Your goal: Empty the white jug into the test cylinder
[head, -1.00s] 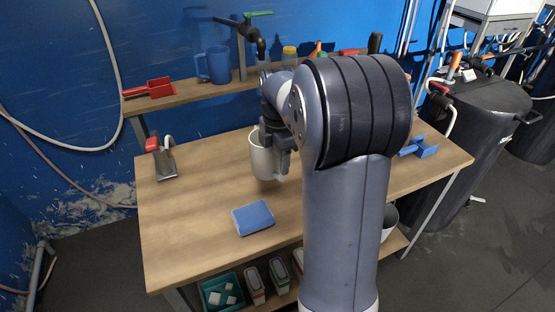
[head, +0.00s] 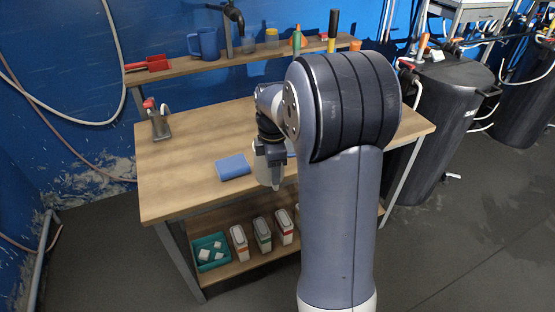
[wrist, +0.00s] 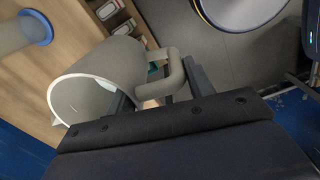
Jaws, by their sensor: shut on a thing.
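The white jug (wrist: 100,82) is held by its handle in my gripper (wrist: 158,92). In the wrist view its open mouth faces the lower left, and its inside looks pale; I cannot tell whether liquid is in it. In the head view my gripper (head: 270,155) and the jug (head: 266,174) are at the table's front edge, the jug partly hidden by the gripper. A pale tube with a blue ring, likely the test cylinder (wrist: 18,34), shows at the upper left of the wrist view, apart from the jug's mouth. I cannot make it out in the head view.
A back shelf holds a blue jug (head: 204,43) and a red scoop (head: 147,63). A green tray (head: 209,252) and several cartons sit below.

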